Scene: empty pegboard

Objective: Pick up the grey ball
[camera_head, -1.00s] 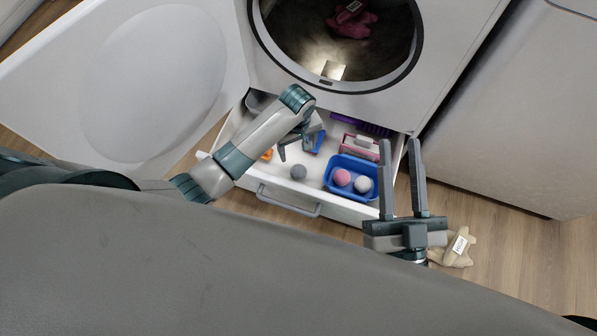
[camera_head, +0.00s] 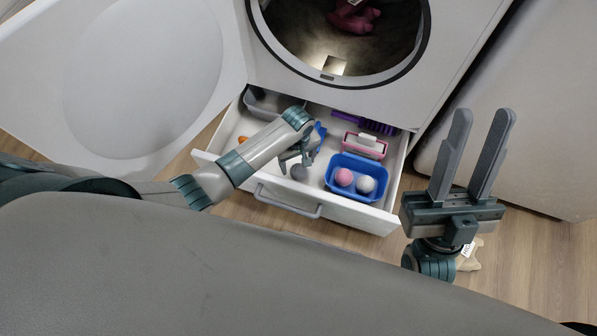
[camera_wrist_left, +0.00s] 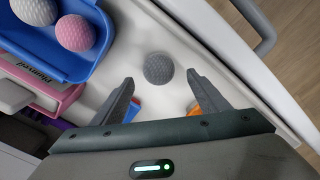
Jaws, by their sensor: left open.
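The grey ball (camera_head: 299,173) lies on the floor of the open white drawer (camera_head: 240,185), left of a blue bin. My left gripper (camera_head: 295,163) is right at the ball in the head view and partly covers it. In the left wrist view the grey ball (camera_wrist_left: 158,68) sits just beyond and between the tips of my open left gripper (camera_wrist_left: 160,82), with nothing held. Whether the fingers touch it cannot be told. My right gripper (camera_head: 484,113) is open and empty, to the right of the drawer.
The blue bin (camera_head: 337,187) holds a pink ball (camera_head: 344,177) and a white ball (camera_head: 366,184). A pink-framed item (camera_head: 365,145), a purple basket (camera_head: 378,127) and a grey bin (camera_head: 268,101) are behind. The drawer handle (camera_head: 288,203) sticks out in front.

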